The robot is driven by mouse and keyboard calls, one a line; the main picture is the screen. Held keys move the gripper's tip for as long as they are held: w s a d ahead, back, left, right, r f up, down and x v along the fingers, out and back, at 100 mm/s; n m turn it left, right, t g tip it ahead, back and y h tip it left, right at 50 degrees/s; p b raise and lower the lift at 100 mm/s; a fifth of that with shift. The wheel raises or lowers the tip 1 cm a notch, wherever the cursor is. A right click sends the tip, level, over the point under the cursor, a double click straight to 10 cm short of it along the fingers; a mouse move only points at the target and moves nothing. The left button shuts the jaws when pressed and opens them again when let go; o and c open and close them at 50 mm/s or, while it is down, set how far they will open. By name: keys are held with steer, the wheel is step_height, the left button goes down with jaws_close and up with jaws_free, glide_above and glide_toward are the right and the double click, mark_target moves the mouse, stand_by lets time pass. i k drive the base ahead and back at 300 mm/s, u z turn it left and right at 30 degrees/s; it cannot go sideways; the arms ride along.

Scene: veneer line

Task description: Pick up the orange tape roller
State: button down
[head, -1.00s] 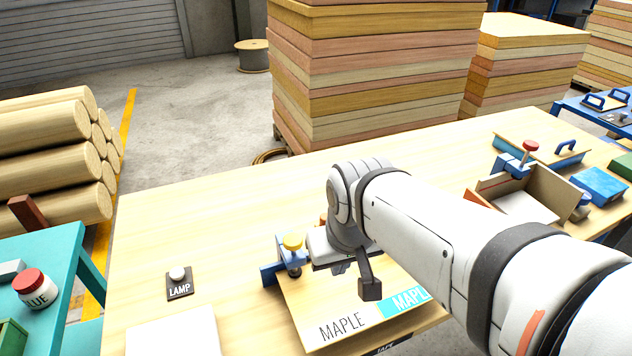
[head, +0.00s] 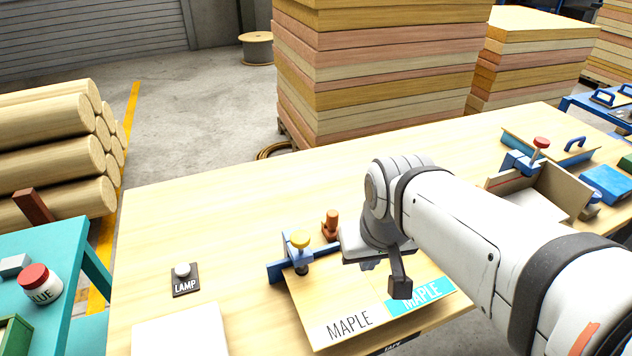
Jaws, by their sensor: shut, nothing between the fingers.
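An orange-brown, knob-topped piece (head: 331,226), which looks like the tape roller, stands upright on the wooden bench behind a blue clamp with a yellow knob (head: 299,241). Its lower part is partly hidden by the clamp and a panel edge. My gripper (head: 369,265) is just right of it and nearer to me, above the maple panel (head: 345,305). It is shut and holds nothing. It is apart from the orange piece, and my wrist hides part of the bench behind it.
A lamp button (head: 183,279) and a white sheet (head: 180,332) lie left on the bench (head: 225,215). A wooden jig with a red-knobbed clamp (head: 540,145) and a blue box (head: 606,184) stand at the right. A glue jar (head: 38,287) is on the teal table. The bench's back left is clear.

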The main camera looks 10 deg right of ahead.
mark_target(329, 226)
steer(key=u, duration=1.1)
steer(key=k, duration=1.2)
steer(key=z, duration=0.65)
steer(key=i, duration=1)
steer(key=z, duration=0.05)
